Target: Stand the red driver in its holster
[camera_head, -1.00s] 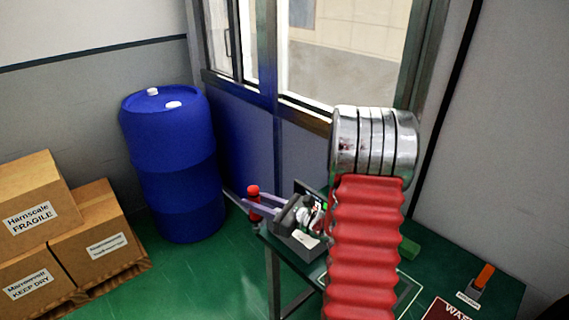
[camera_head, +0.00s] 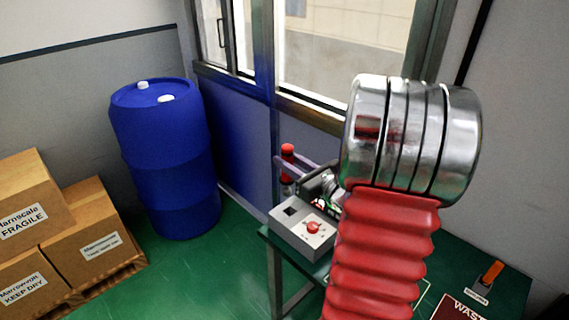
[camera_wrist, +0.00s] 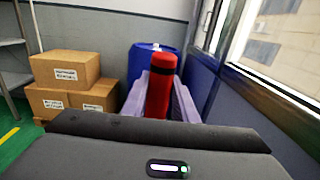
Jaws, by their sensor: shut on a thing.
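The red driver, an upright red cylinder with a dark band near its top, is between the two pale lavender fingers of my gripper (camera_head: 284,165). My gripper is shut on the red driver (camera_head: 288,150). The driver also shows in the wrist view (camera_wrist: 157,95), roughly upright between the fingers (camera_wrist: 160,85). In the head view it is behind and above the grey box at the table's left end, apart from it as far as I can see. Its lower end is partly hidden. I cannot make out which thing is its holster.
A grey box (camera_head: 290,226) with a square dark opening and a red knob stands at the table's left end. An orange-handled thing (camera_head: 491,272) stands by a small label at right.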

